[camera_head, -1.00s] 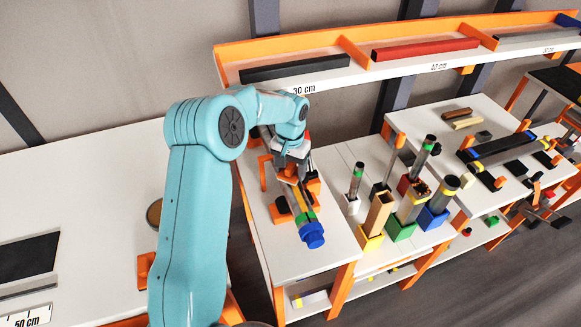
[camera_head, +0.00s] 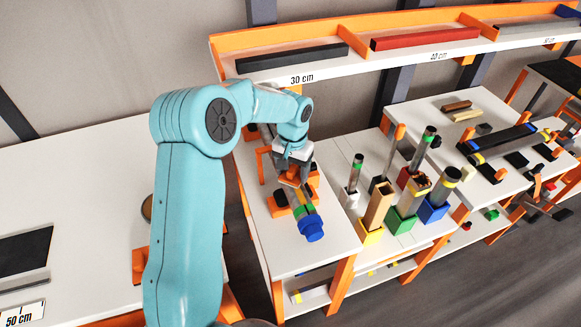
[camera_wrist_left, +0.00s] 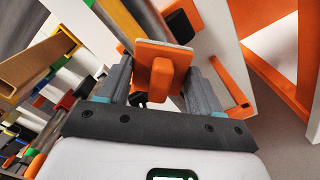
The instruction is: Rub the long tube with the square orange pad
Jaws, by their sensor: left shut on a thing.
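The long tube (camera_head: 305,216) lies on orange supports on the white table in the head view, its blue end toward me, with green and yellow bands beside it. My left gripper (camera_head: 291,180) is over the tube and hides its middle. In the left wrist view the square orange pad (camera_wrist_left: 165,51) with its block handle sits between the fingers of my left gripper (camera_wrist_left: 158,80), which is shut on it. A yellow and green part of the tube (camera_wrist_left: 121,20) shows just left of the pad. Whether the pad touches the tube is unclear. My right gripper is not in view.
Several upright tubes and blocks stand in coloured holders, such as the green holder (camera_head: 401,221), right of the tube. A shelf (camera_head: 335,72) with long bars runs behind. Another white table (camera_head: 75,190) is at the left.

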